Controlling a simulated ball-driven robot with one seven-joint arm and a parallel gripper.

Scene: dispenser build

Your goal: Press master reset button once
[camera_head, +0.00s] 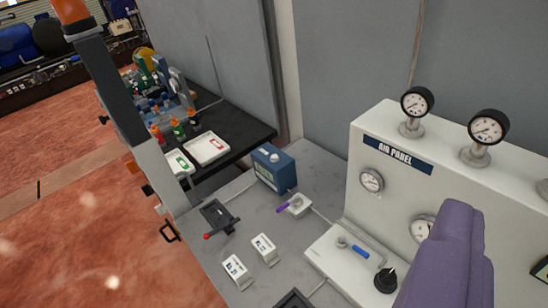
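No label reading master reset can be made out, so I cannot tell which control is that button. A blue box (273,168) with a pale face and a small knob on top stands at the back of the grey bench. Two small white labelled boxes (264,249) (237,271) stand near the bench's front edge; their print is too small to read. A purple form (447,262) at the lower right looks like my gripper, seen close up in front of the air panel. Its fingertips are not clearly distinguishable, and nothing is seen held.
The white air panel (391,148) with several gauges fills the right. Before it are a blue-handled valve (360,252) and a black knob (386,280). A purple-handled valve (294,206) and a red-tipped lever (218,216) stand on the bench. Red floor (70,220) lies open at left.

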